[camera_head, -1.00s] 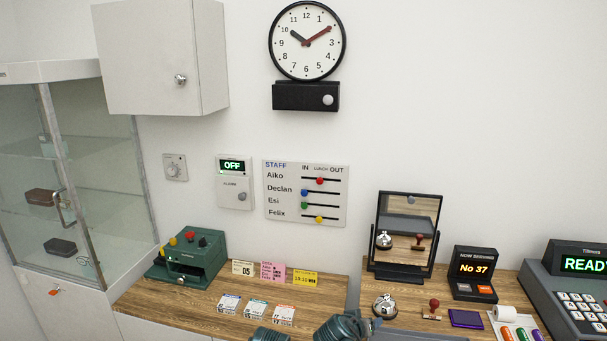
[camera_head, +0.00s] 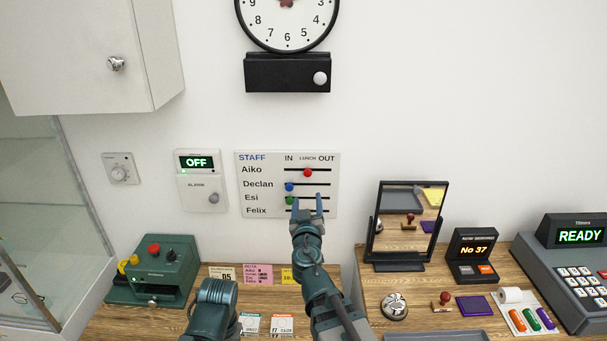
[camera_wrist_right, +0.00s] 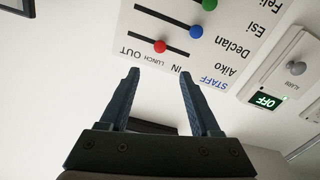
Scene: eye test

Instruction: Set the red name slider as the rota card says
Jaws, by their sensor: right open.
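The white staff board (camera_head: 262,198) hangs on the wall with IN, LUNCH and OUT columns. The red slider (camera_head: 307,172) sits mid-track in the top row, Aiko, under LUNCH; it also shows in the right wrist view (camera_wrist_right: 160,46). My right gripper (camera_head: 307,207) is open and empty in front of the board's lower part, hiding the Felix slider. In the right wrist view, its fingertips (camera_wrist_right: 160,78) point toward the board, with the red slider beyond the gap, apart from them. The pink card (camera_head: 258,274) on the counter names Aiko; its small print is unreadable. My left gripper is out of view.
Blue (camera_head: 289,187) and green (camera_head: 290,200) sliders sit near IN below the red one. An alarm box (camera_head: 201,190) reading OFF is left of the board. A mirror (camera_head: 374,226) stands at right. The wall around the board's upper part is clear.

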